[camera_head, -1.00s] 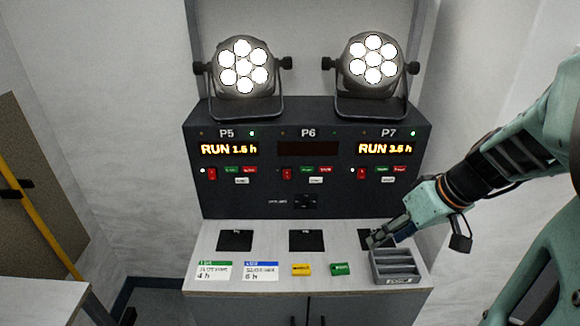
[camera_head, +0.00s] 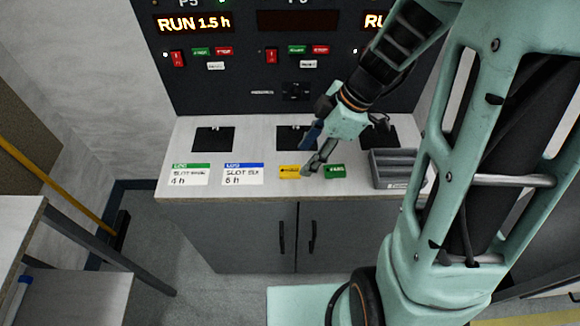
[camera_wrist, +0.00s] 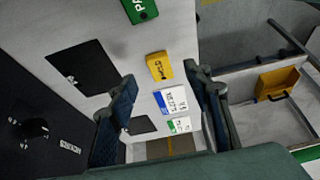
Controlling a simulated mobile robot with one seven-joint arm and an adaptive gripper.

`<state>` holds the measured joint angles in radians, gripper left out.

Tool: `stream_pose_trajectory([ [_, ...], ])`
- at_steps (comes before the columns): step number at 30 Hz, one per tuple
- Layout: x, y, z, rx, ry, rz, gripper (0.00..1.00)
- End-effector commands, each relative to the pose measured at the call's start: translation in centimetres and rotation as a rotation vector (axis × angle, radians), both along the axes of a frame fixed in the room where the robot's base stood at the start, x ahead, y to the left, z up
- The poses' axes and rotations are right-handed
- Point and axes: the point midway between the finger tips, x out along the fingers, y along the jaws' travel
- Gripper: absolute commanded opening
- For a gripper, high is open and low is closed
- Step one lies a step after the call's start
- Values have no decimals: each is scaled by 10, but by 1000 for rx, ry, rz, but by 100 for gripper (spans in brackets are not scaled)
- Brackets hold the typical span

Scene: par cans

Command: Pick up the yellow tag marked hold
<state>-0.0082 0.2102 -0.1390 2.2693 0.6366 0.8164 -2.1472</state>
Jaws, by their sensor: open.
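The yellow tag (camera_head: 289,172) lies flat near the front edge of the light counter, between the blue-striped card and the green tag. In the wrist view the yellow tag (camera_wrist: 159,66) shows between my two fingers, with dark lettering too small to read surely. My gripper (camera_head: 311,151) is open and empty, above the counter, just behind and to the right of the yellow tag in the head view. One fingertip comes close to the tag's right end there; I cannot tell the height gap. The tag is almost wholly visible.
A green tag (camera_head: 335,171) lies close on the right, then a grey divided tray (camera_head: 393,178). A blue-striped card (camera_head: 243,175) and a green-striped card (camera_head: 190,175) lie left. The dark control panel (camera_head: 235,85) rises behind. A separate table (camera_head: 22,215) stands left.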

Motion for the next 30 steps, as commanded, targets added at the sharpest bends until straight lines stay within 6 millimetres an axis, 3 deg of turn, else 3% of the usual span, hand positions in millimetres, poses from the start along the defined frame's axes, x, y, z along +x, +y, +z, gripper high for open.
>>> stream_pose_trajectory([
  [13,1,30,-43,0,3,-3,45],
  [22,2,32,-47,0,0,-3,45],
  [30,2,32,-47,0,0,-3,17],
])
